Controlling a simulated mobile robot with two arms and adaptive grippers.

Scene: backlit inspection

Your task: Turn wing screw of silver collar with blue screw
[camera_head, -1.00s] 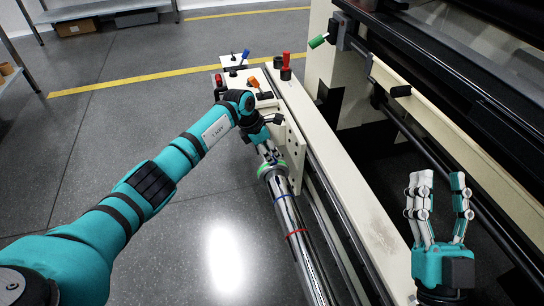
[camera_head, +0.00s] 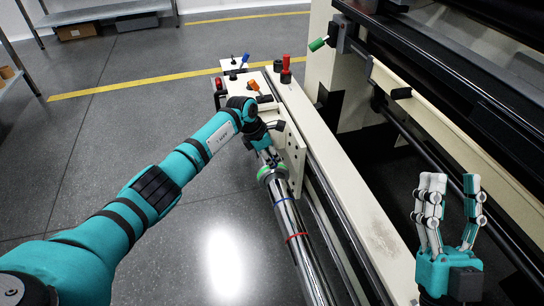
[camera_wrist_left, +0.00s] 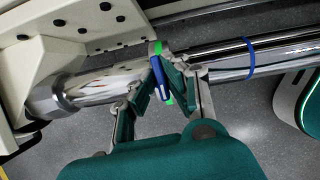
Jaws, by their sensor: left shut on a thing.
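The blue wing screw (camera_wrist_left: 160,80) stands between the fingertips of my left gripper (camera_wrist_left: 158,82) in the left wrist view. My left gripper is shut on it. In the head view my left gripper (camera_head: 266,155) reaches down to the polished bar, and the screw is hidden there. The collar shows as a green-edged ring (camera_head: 270,173) around the bar just below the fingers. In the wrist view the fingers cover most of it, with green bits showing above and below the screw. My right gripper (camera_head: 449,212) is open and empty at the right, fingers up.
A cream plate with holes (camera_head: 292,150) stands close to the right of my left gripper. Red, orange and blue handles stand on the cream machine beyond. The floor at left is clear.

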